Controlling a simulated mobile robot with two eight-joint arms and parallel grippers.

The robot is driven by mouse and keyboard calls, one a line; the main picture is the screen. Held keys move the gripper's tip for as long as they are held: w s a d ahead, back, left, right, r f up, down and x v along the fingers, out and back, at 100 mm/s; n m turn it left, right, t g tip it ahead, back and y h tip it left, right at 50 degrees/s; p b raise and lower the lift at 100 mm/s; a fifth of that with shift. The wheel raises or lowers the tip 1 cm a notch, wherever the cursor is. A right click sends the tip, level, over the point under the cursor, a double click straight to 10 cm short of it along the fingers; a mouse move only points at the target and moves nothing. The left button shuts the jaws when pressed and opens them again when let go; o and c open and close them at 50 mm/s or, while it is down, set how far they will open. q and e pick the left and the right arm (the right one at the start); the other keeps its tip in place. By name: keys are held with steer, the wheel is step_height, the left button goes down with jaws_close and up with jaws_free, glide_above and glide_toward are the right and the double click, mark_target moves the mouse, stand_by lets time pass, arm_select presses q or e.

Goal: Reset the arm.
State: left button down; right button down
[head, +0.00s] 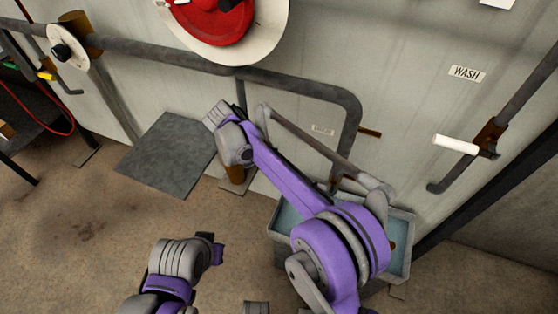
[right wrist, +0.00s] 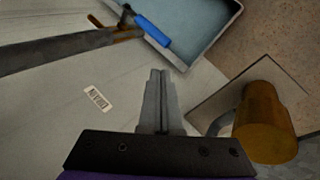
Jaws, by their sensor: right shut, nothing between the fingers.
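My right arm is purple and grey. In the head view it reaches up and left from the lower right, in front of the wall and over part of the blue-grey tub. Its gripper (right wrist: 161,82) shows in the right wrist view with its two grey fingers together and nothing between them. The fingers point toward the wall and tub side, with no visible contact. My left arm is at the bottom left of the head view, folded low over the floor. Its end (head: 214,247) is small and partly hidden, so its jaws cannot be read.
The tub (head: 402,262) stands by the wall; its corner also shows in the right wrist view (right wrist: 205,38), near a blue handle (right wrist: 152,29). A brown cylinder (right wrist: 264,122) is right of the fingers. Pipes (head: 300,85) and a red-and-white wheel (head: 262,35) are on the wall.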

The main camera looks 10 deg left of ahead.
stand_by(0.4)
steer(key=s+d+r+y+p, duration=0.2)
steer(key=s+d+r, duration=0.25)
steer(key=d, duration=0.35)
steer(key=s+d+r+y+p, duration=0.1)
steer(key=s+d+r+p, duration=0.1)
steer(key=s+d+r, duration=0.45)
steer(key=s+d+m+t+y+p, duration=0.1)
steer(key=s+d+p, duration=0.1)
steer(key=s+d, duration=0.3)
steer(key=s+d+f+m+t+y+p, duration=0.1)
steer(key=s+d+t+y+p, duration=0.1)
steer(key=s+d, duration=0.3)
steer(key=s, duration=0.4)
steer(key=shift+s+t, duration=0.3)
steer(key=shift+f, duration=0.1)
